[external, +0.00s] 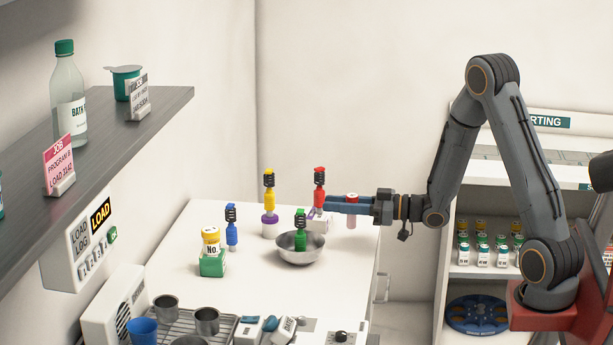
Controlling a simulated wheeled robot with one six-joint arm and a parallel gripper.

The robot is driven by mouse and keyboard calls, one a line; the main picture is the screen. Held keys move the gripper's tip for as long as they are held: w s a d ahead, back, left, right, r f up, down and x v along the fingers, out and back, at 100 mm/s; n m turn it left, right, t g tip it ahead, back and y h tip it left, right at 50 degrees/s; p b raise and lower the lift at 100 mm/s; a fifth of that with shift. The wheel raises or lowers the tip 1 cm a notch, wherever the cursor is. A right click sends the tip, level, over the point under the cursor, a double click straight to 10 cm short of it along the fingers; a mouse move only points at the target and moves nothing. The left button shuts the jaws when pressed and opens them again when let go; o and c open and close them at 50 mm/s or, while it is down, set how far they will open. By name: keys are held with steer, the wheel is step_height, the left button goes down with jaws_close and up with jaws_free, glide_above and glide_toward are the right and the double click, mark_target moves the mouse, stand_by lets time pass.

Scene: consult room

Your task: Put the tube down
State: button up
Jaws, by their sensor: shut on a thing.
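The tube (351,222) is clear with a pinkish body and a red cap, and it is upright. My gripper (338,204) reaches in from the right over the white table, with its blue fingers pointing left and level. The fingers are shut on the tube and cover its middle; the cap shows above them and the lower body below. Whether the tube's bottom touches the table cannot be told from this view.
A red-topped piece (319,186) stands by the fingertips, over a white block (317,225). A metal bowl (300,256) with a green piece (300,230), a yellow piece (269,190) and a blue piece (231,235) are left. The table's (345,275) front right is clear.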

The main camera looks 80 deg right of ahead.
steer(key=shift+f+p, duration=0.45)
steer(key=shift+f, duration=2.25)
steer(key=shift+f, duration=0.1)
steer(key=shift+f, duration=0.1)
steer(key=o, duration=1)
steer(key=shift+s+b, duration=0.1)
steer(key=shift+b, duration=0.25)
steer(key=s+b, duration=0.1)
steer(key=s, duration=0.6)
steer(key=shift+s+a, duration=0.1)
steer(key=shift+s, duration=0.25)
